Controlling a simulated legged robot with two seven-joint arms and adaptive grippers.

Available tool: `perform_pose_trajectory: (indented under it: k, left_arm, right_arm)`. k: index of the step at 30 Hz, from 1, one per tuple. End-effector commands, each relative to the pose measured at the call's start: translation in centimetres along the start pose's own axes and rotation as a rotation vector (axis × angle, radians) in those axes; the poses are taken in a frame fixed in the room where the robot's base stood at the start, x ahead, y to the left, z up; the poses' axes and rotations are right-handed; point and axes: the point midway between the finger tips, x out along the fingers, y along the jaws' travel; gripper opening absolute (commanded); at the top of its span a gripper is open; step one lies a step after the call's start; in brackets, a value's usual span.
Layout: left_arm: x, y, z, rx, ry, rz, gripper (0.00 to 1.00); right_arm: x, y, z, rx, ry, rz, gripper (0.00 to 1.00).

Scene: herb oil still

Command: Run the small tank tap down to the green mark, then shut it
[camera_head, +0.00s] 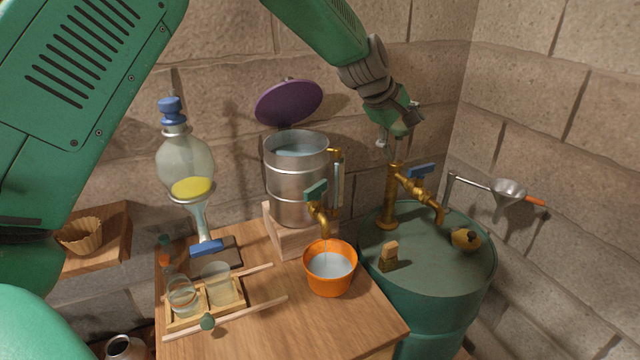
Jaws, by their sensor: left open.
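The small metal tank (285,190) stands on a wooden block with its top open and water (298,150) inside. A clear sight tube (337,185) runs down its right side; I cannot make out a green mark on it. The tank's brass tap (320,217) has a green handle (316,190), and its spout points down over an orange bucket (330,286) holding water. I cannot tell whether water is running. My left gripper (394,142) is open and empty, up and right of the tank, above the drum's brass pipe and apart from the green handle. My right gripper is out of view.
A green drum (460,285) with a blue-handled brass tap (420,171) stands right of the wooden table (365,335). A glass flask (185,160) and a rack of glasses (235,302) are left. A purple lid (288,103) is behind the tank.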

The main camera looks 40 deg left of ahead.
Motion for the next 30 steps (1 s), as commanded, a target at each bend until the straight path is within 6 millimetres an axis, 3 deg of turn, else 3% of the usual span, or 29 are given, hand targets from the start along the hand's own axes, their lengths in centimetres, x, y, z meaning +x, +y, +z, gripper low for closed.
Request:
perform_pose_trajectory:
  k: [1, 3, 6, 9, 13, 19, 30]
  left_arm:
    - [0.0, -2.6, -0.2, 0.017, 0.033, -0.137, 0.86]
    - [-1.1, -5.8, -1.3, -0.001, 0.108, -0.32, 0.86]
    - [-3.8, -9.0, -3.4, -0.048, 0.256, -0.523, 0.86]
    - [-6.5, -10.6, -4.9, -0.095, 0.39, -0.647, 0.86]
    - [-8.1, -11.4, -6.0, -0.13, 0.478, -0.711, 0.86]
    - [-7.0, -12.9, -6.8, -0.137, 0.486, -0.722, 0.86]
    - [-2.0, -18.0, -9.6, -0.136, 0.483, -0.72, 0.86]
  right_arm:
    - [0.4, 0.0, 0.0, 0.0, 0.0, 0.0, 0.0]
    - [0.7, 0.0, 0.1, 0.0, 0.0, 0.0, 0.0]
    - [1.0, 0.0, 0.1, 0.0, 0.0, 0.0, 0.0]
    - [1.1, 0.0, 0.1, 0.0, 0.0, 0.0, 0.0]
    - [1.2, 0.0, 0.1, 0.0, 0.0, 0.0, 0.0]
    - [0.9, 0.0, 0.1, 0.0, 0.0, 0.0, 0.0]
    - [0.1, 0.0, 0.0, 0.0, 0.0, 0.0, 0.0]
